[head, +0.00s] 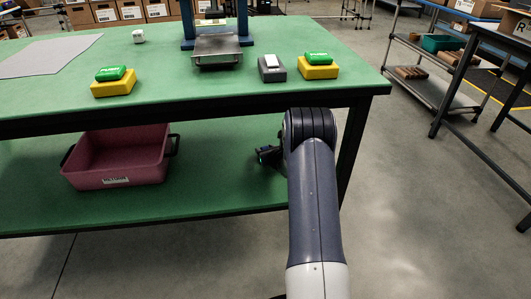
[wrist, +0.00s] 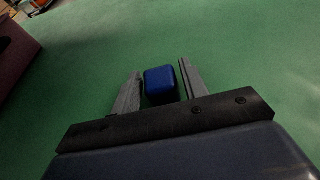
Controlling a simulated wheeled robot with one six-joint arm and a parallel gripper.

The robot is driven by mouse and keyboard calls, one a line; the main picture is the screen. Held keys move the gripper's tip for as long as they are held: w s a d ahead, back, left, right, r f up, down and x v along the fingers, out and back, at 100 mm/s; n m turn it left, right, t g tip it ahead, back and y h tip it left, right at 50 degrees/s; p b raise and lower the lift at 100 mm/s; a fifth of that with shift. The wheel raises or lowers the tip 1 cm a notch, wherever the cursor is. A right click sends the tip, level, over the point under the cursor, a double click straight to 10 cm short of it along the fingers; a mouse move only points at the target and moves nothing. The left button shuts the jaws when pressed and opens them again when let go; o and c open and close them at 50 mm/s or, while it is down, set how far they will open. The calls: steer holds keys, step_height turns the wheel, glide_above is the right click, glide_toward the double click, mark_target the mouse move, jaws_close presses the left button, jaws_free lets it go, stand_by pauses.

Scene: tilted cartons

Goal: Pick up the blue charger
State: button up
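The blue charger (wrist: 160,84) shows in the wrist view as a small blue block with rounded edges, on the green lower shelf. My gripper (wrist: 160,78) is open, with one finger on each side of the block. A narrow gap shows on the right side; on the left the finger is very close, and I cannot tell whether it touches. In the head view my gripper (head: 268,153) reaches over the lower shelf, under the tabletop. The charger is not visible there, hidden by my arm and gripper.
A maroon bin (head: 118,160) stands on the lower shelf (head: 215,180) to the left. The green tabletop (head: 260,88) overhangs the shelf, and a dark table leg (head: 352,140) is close to my arm. Yellow boxes with green tops (head: 318,67) and a metal tray (head: 217,50) are above.

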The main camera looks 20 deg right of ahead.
steer(key=c, duration=0.7)
